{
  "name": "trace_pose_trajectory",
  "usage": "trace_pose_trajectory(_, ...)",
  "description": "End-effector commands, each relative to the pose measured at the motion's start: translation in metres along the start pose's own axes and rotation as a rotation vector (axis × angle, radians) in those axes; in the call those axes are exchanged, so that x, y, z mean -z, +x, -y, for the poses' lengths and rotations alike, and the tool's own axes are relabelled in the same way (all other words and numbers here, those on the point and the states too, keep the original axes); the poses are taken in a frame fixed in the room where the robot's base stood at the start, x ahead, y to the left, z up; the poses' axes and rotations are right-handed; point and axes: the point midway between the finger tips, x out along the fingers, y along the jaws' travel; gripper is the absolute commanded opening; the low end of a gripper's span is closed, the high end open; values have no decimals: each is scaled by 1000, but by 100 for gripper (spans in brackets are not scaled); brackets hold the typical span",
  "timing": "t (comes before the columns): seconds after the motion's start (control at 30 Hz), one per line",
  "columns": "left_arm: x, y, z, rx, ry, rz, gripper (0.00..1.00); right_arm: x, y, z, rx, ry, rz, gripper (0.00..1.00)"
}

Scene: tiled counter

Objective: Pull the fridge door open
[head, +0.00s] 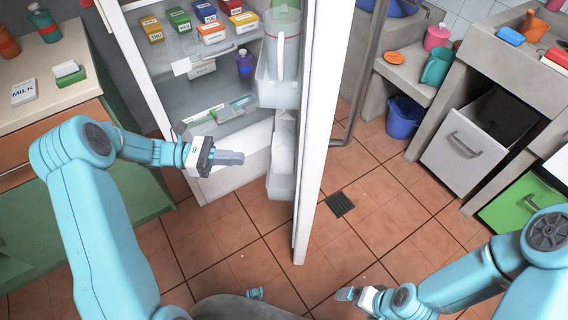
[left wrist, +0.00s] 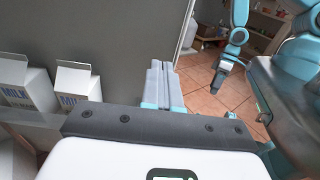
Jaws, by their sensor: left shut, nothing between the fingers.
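The fridge door (head: 325,120) stands open, swung toward me and seen nearly edge-on. Its long grey handle (head: 370,65) is on the outer face, to the right. The fridge interior (head: 210,85) shows to the left, with door bins (head: 278,92) on the door's inner side. My left gripper (head: 238,158) is shut and empty in front of the fridge's lower part, left of the door and apart from the handle. Its closed fingers also show in the left wrist view (left wrist: 160,78). My right gripper (head: 346,294) is low over the floor; its fingers are too small to judge.
Several small boxes (head: 211,32) and a purple bottle (head: 244,63) stand inside the fridge. At right are a blue bucket (head: 404,117) and an open drawer (head: 462,150). Tiled floor (head: 235,232) is mostly clear.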

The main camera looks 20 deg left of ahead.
Motion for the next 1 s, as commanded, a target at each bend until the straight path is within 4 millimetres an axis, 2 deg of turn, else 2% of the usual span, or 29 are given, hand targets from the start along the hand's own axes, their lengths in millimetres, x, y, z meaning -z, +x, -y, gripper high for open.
trace_pose_trajectory(0.07,-4,1,-2,-4,1,16,0,0,1,0,0,0,0,100)
trace_pose_trajectory(0.17,-5,14,-2,0,1,17,0,0,0,0,0,0,0,100)
trace_pose_trajectory(0.5,-5,87,-4,3,0,15,0,0,0,0,0,0,0,100)
trace_pose_trajectory(0.7,-5,121,-3,3,0,14,0,0,0,0,0,0,0,100)
trace_pose_trajectory(0.83,-5,133,-4,1,1,13,0,0,0,0,0,0,0,100)
trace_pose_trajectory(1.0,-5,138,-4,-1,1,13,0,0,0,0,0,0,0,100)
